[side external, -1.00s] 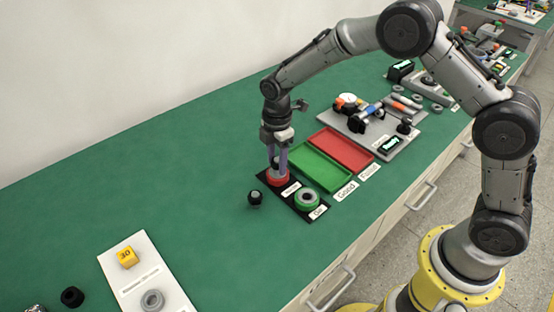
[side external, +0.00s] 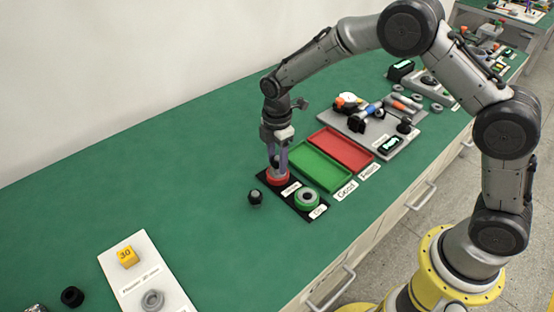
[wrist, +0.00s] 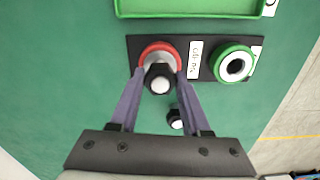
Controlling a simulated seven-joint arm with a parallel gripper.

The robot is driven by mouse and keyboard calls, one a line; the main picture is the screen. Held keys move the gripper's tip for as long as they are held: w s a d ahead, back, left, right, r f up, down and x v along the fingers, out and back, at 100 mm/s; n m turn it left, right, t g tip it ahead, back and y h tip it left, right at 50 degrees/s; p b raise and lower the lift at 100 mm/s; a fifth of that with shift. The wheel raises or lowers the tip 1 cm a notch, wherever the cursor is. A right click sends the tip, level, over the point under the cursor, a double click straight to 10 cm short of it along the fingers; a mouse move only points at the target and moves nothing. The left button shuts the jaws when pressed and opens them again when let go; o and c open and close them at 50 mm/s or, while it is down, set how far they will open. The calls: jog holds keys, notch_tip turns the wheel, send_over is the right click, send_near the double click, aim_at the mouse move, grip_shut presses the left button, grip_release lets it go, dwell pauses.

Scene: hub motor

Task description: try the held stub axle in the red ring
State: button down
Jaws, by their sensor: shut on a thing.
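My gripper (wrist: 160,73) is shut on the stub axle (wrist: 160,79), which shows a black hex part with a pale end between the two fingertips. The red ring (wrist: 147,49) sits on the black plate, directly beyond the axle in the wrist view. In the side view my gripper (side external: 277,168) points straight down over the red ring (side external: 279,180), its fingertips at the ring's top. The fingers and axle hide the ring's opening, so I cannot tell how far the axle sits in it. The green ring (wrist: 220,65) is to the right on the same plate.
A loose black part (side external: 255,198) with a pale end stands on the green bench close to the black plate (side external: 297,198). Green (side external: 318,168) and red (side external: 345,152) trays lie beyond. A white card (side external: 135,272) is at lower left. The bench's left middle is clear.

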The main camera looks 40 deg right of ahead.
jog(key=shift+r, duration=0.45)
jog(key=shift+r, duration=0.15)
jog(key=shift+r, duration=1.9)
